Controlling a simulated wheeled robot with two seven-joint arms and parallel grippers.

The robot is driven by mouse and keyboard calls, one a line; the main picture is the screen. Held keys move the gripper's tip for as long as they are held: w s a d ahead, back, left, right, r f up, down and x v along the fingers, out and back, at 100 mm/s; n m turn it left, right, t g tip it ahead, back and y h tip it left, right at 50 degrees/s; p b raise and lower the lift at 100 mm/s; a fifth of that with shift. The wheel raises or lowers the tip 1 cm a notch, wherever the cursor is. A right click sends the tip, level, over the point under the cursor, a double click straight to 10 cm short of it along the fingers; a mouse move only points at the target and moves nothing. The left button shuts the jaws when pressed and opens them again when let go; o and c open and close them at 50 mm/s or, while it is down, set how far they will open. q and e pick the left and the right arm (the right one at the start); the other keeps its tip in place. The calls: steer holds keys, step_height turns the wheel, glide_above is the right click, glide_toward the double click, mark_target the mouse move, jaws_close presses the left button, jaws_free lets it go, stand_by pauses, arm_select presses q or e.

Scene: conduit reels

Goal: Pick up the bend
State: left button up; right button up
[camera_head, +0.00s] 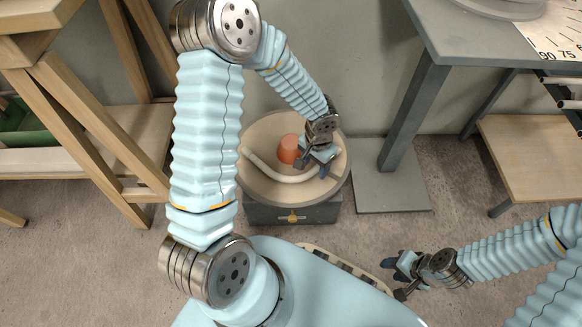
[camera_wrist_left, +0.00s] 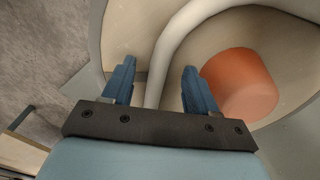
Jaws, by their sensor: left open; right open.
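The bend, a white curved pipe (camera_head: 283,177), lies across the round beige top of a reel (camera_head: 268,130). My left gripper (camera_head: 313,168) is over the right part of the bend, open and empty. In the left wrist view the bend (camera_wrist_left: 176,45) runs between the two blue fingers of the left gripper (camera_wrist_left: 159,68), and contact with either finger cannot be told. My right gripper (camera_head: 394,279) is open and empty, low at the right, well away from the bend.
An orange tapered plug (camera_head: 290,148) stands on the reel top, inside the curve and close to the right finger in the wrist view (camera_wrist_left: 240,85). A wooden trestle (camera_head: 80,110) is at the left. A grey table (camera_head: 470,40) is at the right.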

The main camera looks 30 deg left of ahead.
arm_select(q)
steer(key=shift+f, duration=0.55)
steer(key=shift+c, duration=0.2)
jaws_close()
steer(key=shift+r, duration=0.15)
